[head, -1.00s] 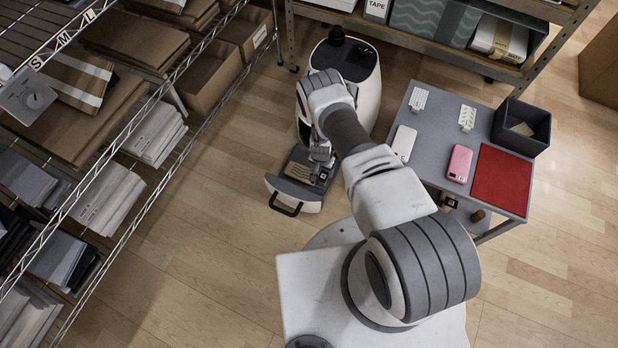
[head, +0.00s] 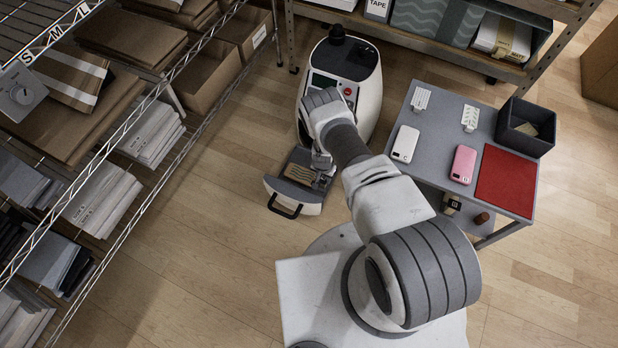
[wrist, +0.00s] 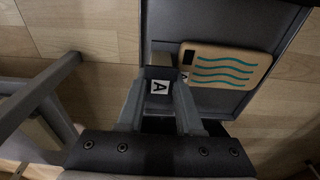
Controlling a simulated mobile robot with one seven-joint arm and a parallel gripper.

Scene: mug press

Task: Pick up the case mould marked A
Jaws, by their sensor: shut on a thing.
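The case mould marked A is a dark grey block with a white label bearing a black A (wrist: 159,87), seen in the wrist view. My gripper (wrist: 159,98) is shut on it, one finger on each side. A wooden phone case with teal wavy lines (wrist: 226,67) lies in the grey drawer tray (wrist: 172,20), just right of the mould. In the head view my gripper (head: 321,168) is at the right side of the pulled-out drawer (head: 297,203) of the white press (head: 366,113). The mould is too small and hidden to make out there.
A grey table (head: 432,107) at the right holds a white phone (head: 405,144), a pink phone (head: 463,164), a red mat (head: 507,182) and a dark bin (head: 525,128). A wire shelf (head: 180,158) stands left. Floor between shelf and drawer is clear.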

